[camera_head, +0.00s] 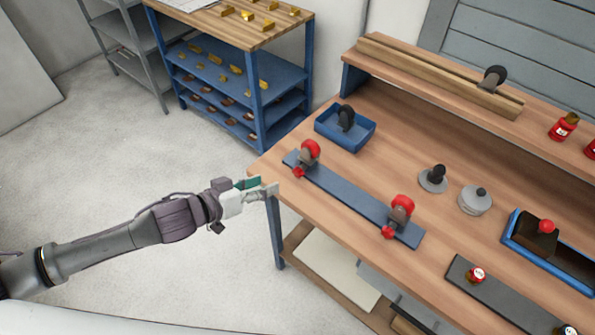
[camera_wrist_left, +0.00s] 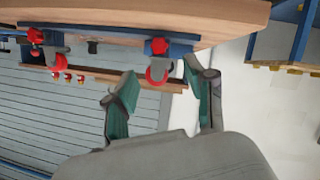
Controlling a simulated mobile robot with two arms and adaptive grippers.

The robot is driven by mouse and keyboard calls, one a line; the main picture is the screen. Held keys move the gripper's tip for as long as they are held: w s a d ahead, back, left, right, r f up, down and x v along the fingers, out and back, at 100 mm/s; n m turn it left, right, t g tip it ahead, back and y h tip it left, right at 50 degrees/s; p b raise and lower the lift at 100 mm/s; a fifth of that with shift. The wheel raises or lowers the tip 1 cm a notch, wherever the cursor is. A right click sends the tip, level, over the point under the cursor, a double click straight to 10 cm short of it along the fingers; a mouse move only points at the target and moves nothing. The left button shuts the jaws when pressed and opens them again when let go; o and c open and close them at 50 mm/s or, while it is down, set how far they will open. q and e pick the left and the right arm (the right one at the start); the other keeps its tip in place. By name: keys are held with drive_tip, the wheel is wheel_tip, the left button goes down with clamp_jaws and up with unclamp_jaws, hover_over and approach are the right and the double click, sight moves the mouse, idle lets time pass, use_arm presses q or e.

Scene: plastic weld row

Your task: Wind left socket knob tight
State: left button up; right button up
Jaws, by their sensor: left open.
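A blue-grey rail (camera_head: 350,197) lies along the near edge of the workbench and carries two grey sockets. The left socket (camera_head: 303,160) holds a red round piece, and its small red knob (camera_head: 298,172) faces the front edge. The right socket (camera_head: 398,214) looks alike, with its own red knob (camera_head: 388,232). My left gripper (camera_head: 270,190) is open and empty, just off the bench's left front corner, apart from the left knob. In the left wrist view, which looks upside down, the left knob (camera_wrist_left: 158,45) shows beyond the open fingers. My right gripper is out of view.
A blue tray (camera_head: 350,136) with a dark round piece stands behind the rail. A grey disc (camera_head: 432,182), a round tin (camera_head: 475,201) and a blue bin (camera_head: 515,235) are to the right. A blue shelf cart (camera_head: 268,110) stands behind left. Floor around my left arm is clear.

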sight(295, 172)
use_arm(q)
drive_tip(key=x, duration=1)
drive_tip(key=shift+w+d+f, duration=0.1)
drive_tip(key=shift+w+d, duration=0.1)
drive_tip(key=shift+w, duration=0.05)
clamp_jaws()
